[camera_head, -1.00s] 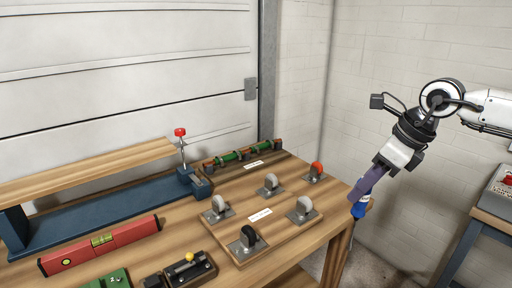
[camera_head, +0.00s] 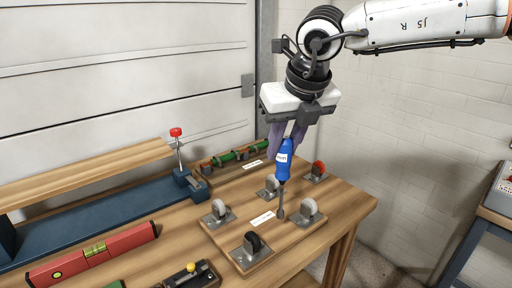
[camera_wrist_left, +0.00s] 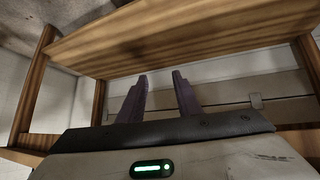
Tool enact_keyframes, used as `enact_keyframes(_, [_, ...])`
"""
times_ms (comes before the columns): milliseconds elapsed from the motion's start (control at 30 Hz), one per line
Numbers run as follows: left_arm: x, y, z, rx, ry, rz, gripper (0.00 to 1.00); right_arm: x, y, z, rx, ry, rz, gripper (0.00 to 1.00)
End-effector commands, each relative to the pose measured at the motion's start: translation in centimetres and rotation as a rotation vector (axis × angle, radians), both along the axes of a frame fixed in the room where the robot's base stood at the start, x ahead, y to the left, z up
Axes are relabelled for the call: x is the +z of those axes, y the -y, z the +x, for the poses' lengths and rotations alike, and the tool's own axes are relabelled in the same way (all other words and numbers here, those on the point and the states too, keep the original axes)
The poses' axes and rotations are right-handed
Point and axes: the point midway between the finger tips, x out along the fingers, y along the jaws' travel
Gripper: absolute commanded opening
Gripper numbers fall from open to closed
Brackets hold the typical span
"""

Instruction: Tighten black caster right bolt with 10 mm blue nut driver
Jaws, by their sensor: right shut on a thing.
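The black caster (camera_head: 253,244) stands on its grey plate at the front of the wooden board; its bolts are too small to make out. My right gripper (camera_head: 285,150) is shut on the handle of the blue nut driver (camera_head: 283,165). The driver points nearly straight down, its dark shaft ending in front of the board's right-hand part, to the right of and beyond the black caster. I cannot tell whether the tip touches anything. My left gripper (camera_wrist_left: 161,95) shows only in the left wrist view, fingers apart and empty, below a wooden shelf or tabletop.
Grey-wheeled casters (camera_head: 219,210) stand on the same board (camera_head: 287,237), around a white label (camera_head: 262,218). A red-wheeled caster (camera_head: 318,168) is at the back right.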

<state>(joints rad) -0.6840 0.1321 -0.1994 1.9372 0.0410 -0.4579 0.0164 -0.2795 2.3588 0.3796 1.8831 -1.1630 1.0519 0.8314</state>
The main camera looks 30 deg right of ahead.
Motion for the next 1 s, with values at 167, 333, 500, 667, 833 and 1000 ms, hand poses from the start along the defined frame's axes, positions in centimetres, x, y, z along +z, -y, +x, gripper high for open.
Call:
enact_keyframes(167, [0.0,0.0,0.0,-0.001,0.001,0.0,0.31,-0.6,-3.7,0.8,-0.029,-0.001,0.0,0.01])
enact_keyframes(333, [-0.3,0.0,-0.1,-0.001,-0.002,0.001,0.31,-1.1,-4.3,1.0,-0.036,0.001,0.003,0.01])
enact_keyframes(500, [-0.9,0.0,-0.2,-0.003,-0.007,0.002,0.31,-2.3,-4.3,0.9,-0.035,0.0,0.003,0.01])
enact_keyframes(667, [-1.5,0.2,-0.2,-0.006,-0.008,0.003,0.31,-3.9,-4.3,0.9,-0.034,0.0,0.002,0.01])
enact_keyframes(833, [-1.8,0.5,-0.1,-0.012,-0.004,0.002,0.31,-5.5,-4.2,0.9,-0.035,0.001,0.002,0.01])
enact_keyframes(1000, [-1.5,0.7,0.2,-0.014,0.007,-0.002,0.31,-6.1,-4.2,0.9,-0.035,0.001,0.003,0.01])
